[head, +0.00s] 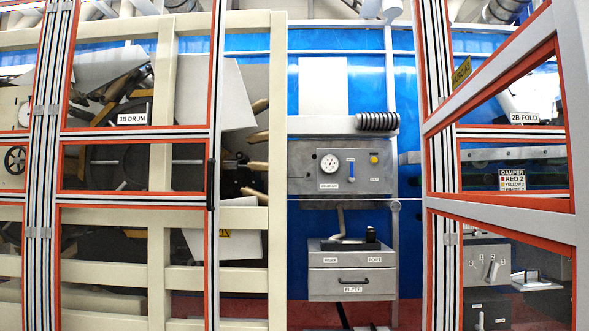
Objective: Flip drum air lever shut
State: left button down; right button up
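A grey control panel (305,158) hangs on the blue wall near the middle of the head view. A small blue lever (351,171) stands upright on it, between a round white gauge (329,163) and a yellow button (374,159). A small label (329,186) under the gauge seems to read "DRUM AIR", but it is tiny. Whether the lever's upright position means open or shut cannot be told. Neither of my grippers shows in the view.
Below the panel is a grey box with a drawer marked FILTER (352,281). A black coil (377,121) sits above it. Orange-edged frames, including a slanted one (500,225) at right, and cream rails (277,200) flank the open gap before the panel.

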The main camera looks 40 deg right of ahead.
aim_at(352, 179)
jog(key=i+j+z, duration=0.1)
jog(key=i+z, duration=0.25)
jog(key=i, duration=0.15)
jog(key=i+j+z, duration=0.2)
jog(key=i+z, duration=0.15)
jog(key=i, duration=0.15)
jog(key=i+l+z, duration=0.15)
jog(key=i+z, duration=0.3)
jog(key=i+l+z, duration=0.1)
jog(key=i+z, duration=0.15)
jog(key=z, duration=0.2)
jog(key=i+j+z, duration=0.1)
jog(key=i+z, duration=0.2)
jog(key=z, duration=0.2)
jog(key=i+j+z, duration=0.2)
jog(key=i+z, duration=0.45)
jog(key=z, duration=0.15)
